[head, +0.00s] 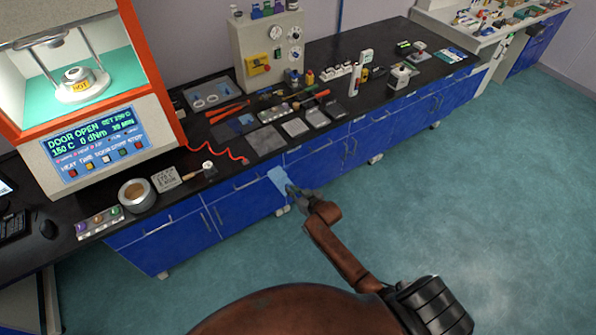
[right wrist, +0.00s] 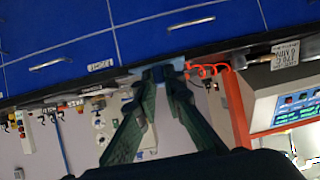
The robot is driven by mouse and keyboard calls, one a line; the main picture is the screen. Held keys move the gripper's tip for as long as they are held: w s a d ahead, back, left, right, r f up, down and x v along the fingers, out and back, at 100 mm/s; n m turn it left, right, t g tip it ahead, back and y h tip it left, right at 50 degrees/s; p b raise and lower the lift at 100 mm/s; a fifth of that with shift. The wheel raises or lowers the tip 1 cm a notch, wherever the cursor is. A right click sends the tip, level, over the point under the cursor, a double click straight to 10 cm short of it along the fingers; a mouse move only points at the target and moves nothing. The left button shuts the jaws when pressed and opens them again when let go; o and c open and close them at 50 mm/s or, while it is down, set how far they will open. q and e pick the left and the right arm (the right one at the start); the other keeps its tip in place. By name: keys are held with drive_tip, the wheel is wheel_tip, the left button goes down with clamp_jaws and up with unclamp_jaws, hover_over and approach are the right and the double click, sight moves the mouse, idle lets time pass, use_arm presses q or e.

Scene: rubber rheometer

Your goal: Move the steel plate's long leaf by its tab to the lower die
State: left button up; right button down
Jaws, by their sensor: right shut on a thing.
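My right gripper (head: 290,189) is shut on a light blue leaf (head: 278,177), held in front of the blue drawers at the bench's front edge. In the right wrist view, the fingertips (right wrist: 163,74) meet with a bit of light blue (right wrist: 178,62) beside them; its tab cannot be made out. A grey plate (head: 266,140) lies flat on the bench behind; other flat plates lie to its right. The lower die (head: 82,85), marked HOT, sits in the open lit chamber at upper left, well away from my gripper. My left gripper is not in view.
The orange-framed rheometer (head: 95,145) reads DOOR OPEN and 150 C. The floor in front is clear.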

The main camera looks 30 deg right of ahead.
drive_tip(key=s+a+r+b, duration=0.3)
drive_tip(key=a+r, duration=0.7)
drive_tip(key=a, duration=0.1)
use_arm(q)
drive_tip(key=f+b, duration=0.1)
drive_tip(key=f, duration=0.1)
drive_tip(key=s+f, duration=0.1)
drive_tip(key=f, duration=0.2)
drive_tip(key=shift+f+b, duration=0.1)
drive_tip(key=shift+b, duration=0.3)
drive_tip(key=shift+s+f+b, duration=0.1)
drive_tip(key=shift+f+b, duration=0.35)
drive_tip(key=shift+b, duration=0.05)
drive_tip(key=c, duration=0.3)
use_arm(e)
drive_tip(key=s+r+m+h, duration=0.1)
drive_tip(key=s+r, duration=0.9)
drive_tip(key=r, duration=0.1)
drive_tip(key=shift+a, duration=0.4)
